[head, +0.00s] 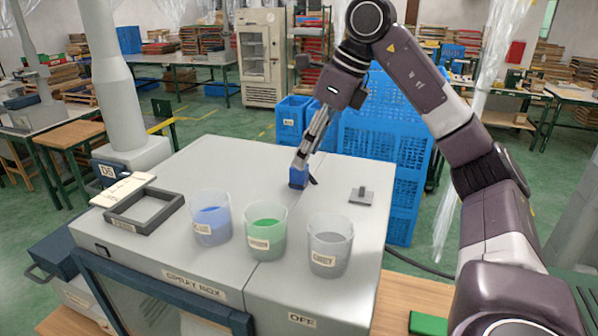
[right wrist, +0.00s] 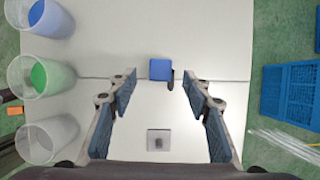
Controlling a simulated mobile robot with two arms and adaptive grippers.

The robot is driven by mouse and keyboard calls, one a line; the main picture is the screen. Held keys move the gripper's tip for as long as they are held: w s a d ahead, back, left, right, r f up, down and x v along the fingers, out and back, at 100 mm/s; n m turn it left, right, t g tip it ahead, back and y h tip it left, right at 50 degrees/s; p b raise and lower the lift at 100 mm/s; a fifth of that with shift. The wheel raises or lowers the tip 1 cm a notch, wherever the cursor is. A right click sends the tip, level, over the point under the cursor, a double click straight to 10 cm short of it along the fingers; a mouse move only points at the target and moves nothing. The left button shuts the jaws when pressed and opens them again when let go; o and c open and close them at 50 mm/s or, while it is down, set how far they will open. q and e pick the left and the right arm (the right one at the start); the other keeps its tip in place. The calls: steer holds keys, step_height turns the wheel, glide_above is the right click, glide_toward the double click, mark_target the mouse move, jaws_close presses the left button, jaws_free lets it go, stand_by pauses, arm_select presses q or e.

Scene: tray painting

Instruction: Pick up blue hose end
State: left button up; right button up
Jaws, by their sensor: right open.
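The blue hose end (head: 297,177) is a small blue block on the top of the spray box (head: 235,155), near its back edge. It also shows in the right wrist view (right wrist: 160,69), with a small dark piece at its right side. My right gripper (head: 301,160) comes down at the hose end from above in the head view. In the right wrist view my right gripper (right wrist: 160,86) is open and empty. The hose end lies between the lines of the two fingers, a little past their tips, with no finger visibly touching it. My left gripper is not in view.
Cups with blue (head: 211,219), green (head: 265,231) and grey (head: 329,245) contents stand along the box's front. A grey square plate with a knob (head: 361,195) lies right of the hose end. A dark frame (head: 145,211) is at the left. Blue crates (head: 380,135) stand behind.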

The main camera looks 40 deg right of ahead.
mark_target(299, 176)
steer(key=shift+a+f, duration=0.15)
steer(key=shift+f, duration=0.25)
steer(key=shift+w+a+f+p, duration=0.1)
steer(key=shift+f+p, duration=0.2)
steer(key=shift+f, duration=0.05)
steer(key=x, duration=0.2)
steer(key=p+x, duration=0.1)
steer(key=shift+w+d+f, duration=0.2)
steer(key=shift+d+f, duration=0.05)
steer(key=shift+f, duration=0.1)
steer(key=shift+w+f, duration=0.1)
steer(key=shift+f, duration=0.15)
steer(key=shift+a, duration=0.2)
steer(key=shift+d, duration=0.1)
steer(key=c, duration=1.1)
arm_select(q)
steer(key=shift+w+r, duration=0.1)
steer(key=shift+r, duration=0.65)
arm_select(e)
steer(key=shift+c, duration=0.3)
steer(key=shift+r, duration=0.1)
